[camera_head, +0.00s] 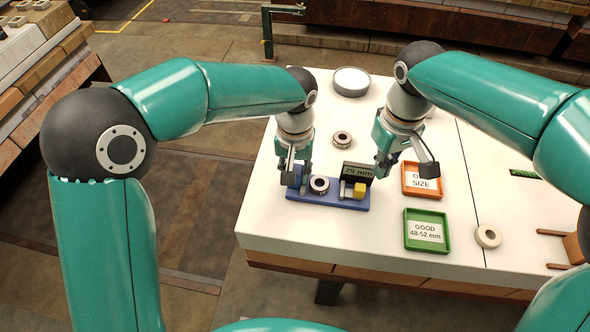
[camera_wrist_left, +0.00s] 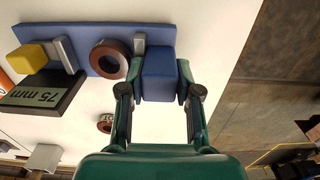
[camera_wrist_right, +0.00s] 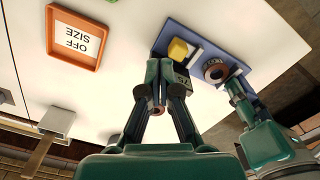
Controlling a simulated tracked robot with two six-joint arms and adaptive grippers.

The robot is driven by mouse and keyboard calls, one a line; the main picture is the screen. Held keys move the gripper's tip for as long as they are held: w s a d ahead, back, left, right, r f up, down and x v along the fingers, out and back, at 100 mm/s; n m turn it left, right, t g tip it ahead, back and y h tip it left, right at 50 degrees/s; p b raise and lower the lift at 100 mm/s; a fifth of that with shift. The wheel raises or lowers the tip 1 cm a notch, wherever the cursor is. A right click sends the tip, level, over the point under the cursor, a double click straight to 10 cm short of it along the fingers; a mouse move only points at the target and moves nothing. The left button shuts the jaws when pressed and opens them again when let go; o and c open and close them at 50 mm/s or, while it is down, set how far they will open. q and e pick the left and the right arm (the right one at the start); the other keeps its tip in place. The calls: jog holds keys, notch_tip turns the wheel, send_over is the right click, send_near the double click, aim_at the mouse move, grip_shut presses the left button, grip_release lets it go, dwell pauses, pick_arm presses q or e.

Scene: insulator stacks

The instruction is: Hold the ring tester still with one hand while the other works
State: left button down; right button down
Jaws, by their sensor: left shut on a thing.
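The ring tester is a blue base (camera_head: 345,203) with a blue end block (camera_wrist_left: 159,75), a ring (camera_head: 319,184), a yellow block (camera_head: 360,190) and a dark display reading 75 mm (camera_head: 357,171). My left gripper (camera_head: 298,175) is shut on the blue end block, one finger on each side, as the left wrist view shows. My right gripper (camera_head: 383,168) is above the table, just right of the display in the head view. Its fingertips look close together in the right wrist view (camera_wrist_right: 165,68), with nothing visibly held.
A loose dark ring (camera_head: 342,138) lies behind the tester. An orange OFF SIZE tray (camera_head: 408,191) and a green GOOD tray (camera_head: 410,246) stand to the right. A pale ring (camera_head: 488,236) lies right of the green tray. A round container (camera_head: 351,82) stands at the back.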

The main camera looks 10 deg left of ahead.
aim_at(361, 186)
jog(key=shift+f, duration=1.75)
jog(key=shift+f, duration=2.6)
jog(key=shift+a, duration=0.55)
pick_arm(q)
jog(key=shift+d, duration=0.1)
pick_arm(e)
jog(key=shift+a+r, duration=0.1)
jog(key=shift+a, duration=1)
jog(key=shift+d, duration=0.15)
jog(key=shift+d, duration=0.95)
notch_tip(361, 186, up, 7)
